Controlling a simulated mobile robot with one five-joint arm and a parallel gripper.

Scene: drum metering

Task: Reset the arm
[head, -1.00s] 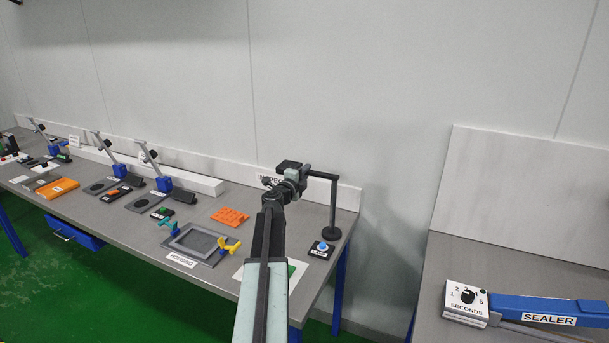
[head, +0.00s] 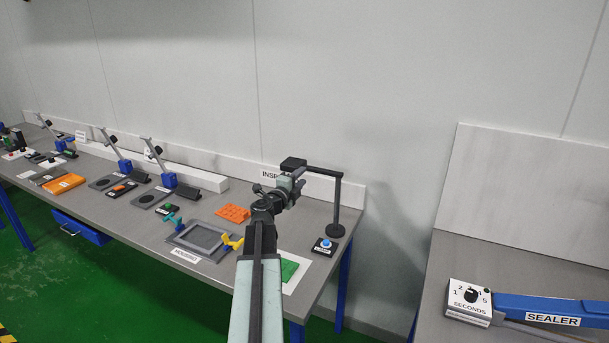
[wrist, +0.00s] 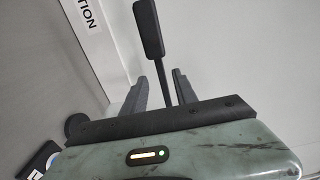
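My arm reaches up from the bottom of the head view, and my gripper (head: 298,178) is at its end, above the bench by the inspection stand (head: 337,205). In the wrist view my gripper's two dark fingers (wrist: 160,88) stand apart with a gap between them. The stand's thin arm and flat black head (wrist: 148,30) show in line with that gap. I cannot tell whether the fingers touch the stand.
The bench holds a grey housing fixture (head: 203,237) with teal and yellow clamps, an orange part (head: 233,213), a green board (head: 291,268) and a blue button box (head: 325,246). Several lever stations are at left. The sealer (head: 540,308) is on the right table.

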